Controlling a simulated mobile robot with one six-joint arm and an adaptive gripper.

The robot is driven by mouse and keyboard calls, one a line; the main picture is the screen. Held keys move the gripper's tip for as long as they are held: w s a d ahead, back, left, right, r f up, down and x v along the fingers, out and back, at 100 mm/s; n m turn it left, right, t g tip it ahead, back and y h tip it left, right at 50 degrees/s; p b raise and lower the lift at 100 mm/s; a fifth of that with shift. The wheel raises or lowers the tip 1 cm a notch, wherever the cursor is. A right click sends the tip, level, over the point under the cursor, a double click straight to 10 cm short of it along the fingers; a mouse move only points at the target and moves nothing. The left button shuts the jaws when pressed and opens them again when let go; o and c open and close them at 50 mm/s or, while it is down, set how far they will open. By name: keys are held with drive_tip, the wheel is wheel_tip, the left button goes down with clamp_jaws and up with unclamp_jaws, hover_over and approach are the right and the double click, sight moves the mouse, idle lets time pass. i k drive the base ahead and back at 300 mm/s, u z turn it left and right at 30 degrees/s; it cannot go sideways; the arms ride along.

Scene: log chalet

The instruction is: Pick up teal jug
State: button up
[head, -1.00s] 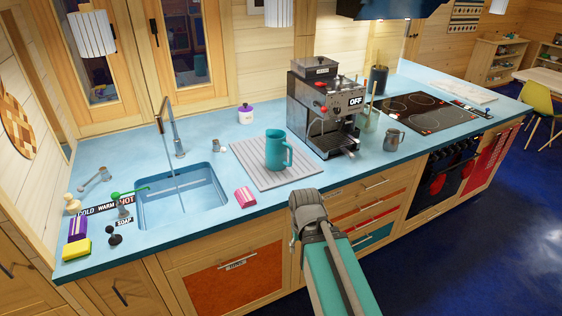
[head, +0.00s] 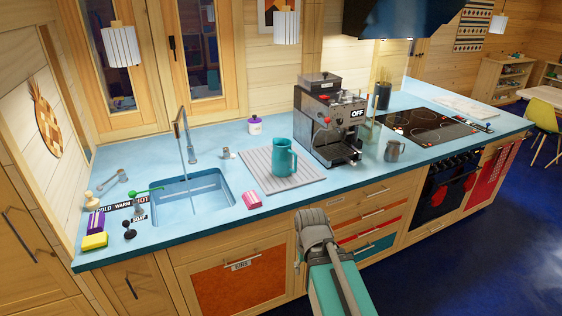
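The teal jug (head: 283,157) stands upright on a grey ribbed mat (head: 263,176) on the blue counter, between the sink and the coffee machine. Its handle points to the right. My arm shows at the lower middle of the head view, in front of the counter and below the jug, well apart from it. The fingers of my gripper cannot be made out, so whether it is open or shut cannot be seen.
The coffee machine (head: 328,125) stands close right of the jug, with a metal pitcher (head: 392,151) beyond. A pink packet (head: 251,198) lies at the mat's front left. The sink (head: 190,192) is further left. A purple-lidded pot (head: 255,125) stands behind.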

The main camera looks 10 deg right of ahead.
sight(282, 157)
drive_tip(key=z, duration=0.35)
drive_tip(key=i, duration=0.95)
drive_tip(key=u, duration=0.25)
